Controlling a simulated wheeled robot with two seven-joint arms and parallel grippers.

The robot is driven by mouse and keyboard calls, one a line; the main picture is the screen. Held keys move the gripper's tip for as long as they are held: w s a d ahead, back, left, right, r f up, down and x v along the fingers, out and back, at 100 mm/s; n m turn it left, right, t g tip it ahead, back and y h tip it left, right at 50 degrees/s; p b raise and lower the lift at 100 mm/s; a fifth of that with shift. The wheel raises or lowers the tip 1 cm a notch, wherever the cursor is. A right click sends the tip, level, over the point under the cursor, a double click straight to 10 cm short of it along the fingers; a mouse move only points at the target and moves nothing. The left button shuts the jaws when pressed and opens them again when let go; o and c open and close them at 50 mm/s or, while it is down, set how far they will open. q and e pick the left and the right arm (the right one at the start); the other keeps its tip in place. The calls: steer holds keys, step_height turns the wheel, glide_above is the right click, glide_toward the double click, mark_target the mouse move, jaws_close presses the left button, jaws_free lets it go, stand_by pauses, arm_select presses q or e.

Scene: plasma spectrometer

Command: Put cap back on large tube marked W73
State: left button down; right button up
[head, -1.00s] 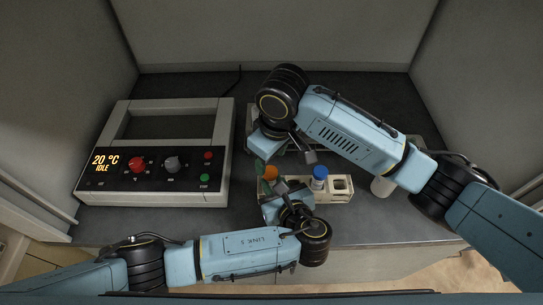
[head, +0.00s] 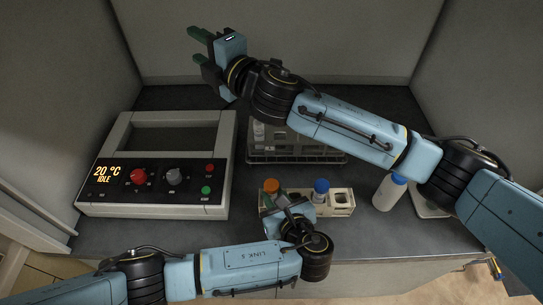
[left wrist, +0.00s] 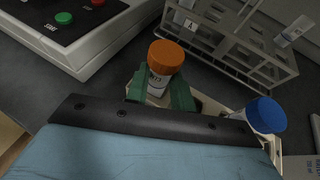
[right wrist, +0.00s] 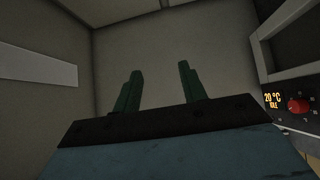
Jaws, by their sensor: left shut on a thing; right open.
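A large tube (left wrist: 157,84) wears an orange cap (left wrist: 167,54), which sits on its top and looks straight. The cap also shows in the head view (head: 271,185). The label on the tube is only partly visible and I cannot read it surely. My left gripper (left wrist: 158,93) is shut around this tube below the cap, at the left end of the cream holder (head: 342,203). My right gripper (head: 197,46) is open and empty, high at the back left; its spread fingers also show in the right wrist view (right wrist: 160,72).
A blue-capped tube (head: 321,187) stands in the cream holder. Behind is a wire rack (head: 290,158) with small tubes. A blue-capped white bottle (head: 388,194) stands to the right. The spectrometer console (head: 150,196) fills the left, reading 20 °C IDLE.

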steer(key=s+a+r+n+g+y, duration=0.1)
steer(key=s+a+n+g+y, duration=0.3)
steer(key=n, duration=0.5)
steer(key=s+a+r+n+g+y, duration=0.1)
steer(key=s+r+n+g+y, duration=0.1)
steer(key=s+n+g, duration=0.5)
steer(key=s+f+n+g+h, duration=0.55)
steer(key=f+n, duration=0.35)
steer(key=n, duration=0.5)
steer(key=w+d+f+n+t+h, duration=0.1)
steer(key=d+f+n+h, duration=0.2)
steer(key=d+f+h, duration=0.1)
steer(key=w+d+f+n+t+h, duration=0.1)
steer(key=d+f+n+h, duration=0.2)
steer(key=d, duration=0.4)
steer(key=w+d+f+n+t+h, duration=0.1)
steer(key=w+d+f+n+h, duration=0.1)
steer(key=d+f+n+h, duration=0.2)
steer(key=shift+w+d+f+h, duration=0.1)
steer(key=shift+d+f+h, duration=0.15)
steer(key=shift+d+h, duration=0.35)
steer(key=shift+d+f+h, duration=0.2)
steer(key=shift+d+h, duration=0.3)
steer(key=shift+h, duration=0.05)
steer(key=shift+w+d+t+h, duration=0.2)
steer(key=shift+d+t+h, duration=0.1)
steer(key=shift+d, duration=0.15)
